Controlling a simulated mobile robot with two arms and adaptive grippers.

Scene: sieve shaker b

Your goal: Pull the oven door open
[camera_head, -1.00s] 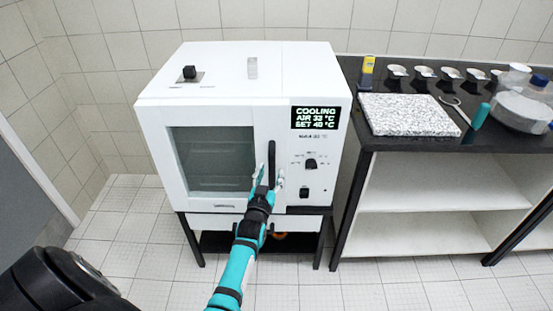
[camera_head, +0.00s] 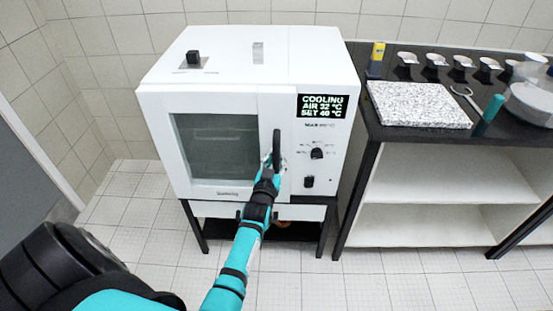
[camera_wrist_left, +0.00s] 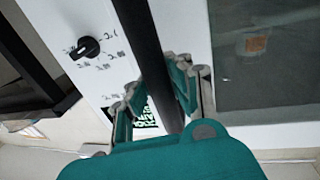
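The white oven (camera_head: 240,62) stands on a dark frame, its door (camera_head: 220,187) with a dark window looking closed. The black vertical door handle (camera_head: 277,143) is on the door's right side. My left gripper (camera_head: 273,162) is at the handle's lower part. In the left wrist view the handle (camera_wrist_left: 143,35) runs between the two fingers of my left gripper (camera_wrist_left: 158,88), which sit close against it on both sides. The exact contact is partly hidden. My right gripper is not in view.
The oven's display (camera_head: 322,106) reads cooling, with a knob (camera_head: 317,153) below it. To the right, a dark-topped bench (camera_head: 400,142) carries a speckled slab (camera_head: 418,104), small dishes and a bowl. The tiled floor in front of the oven is clear.

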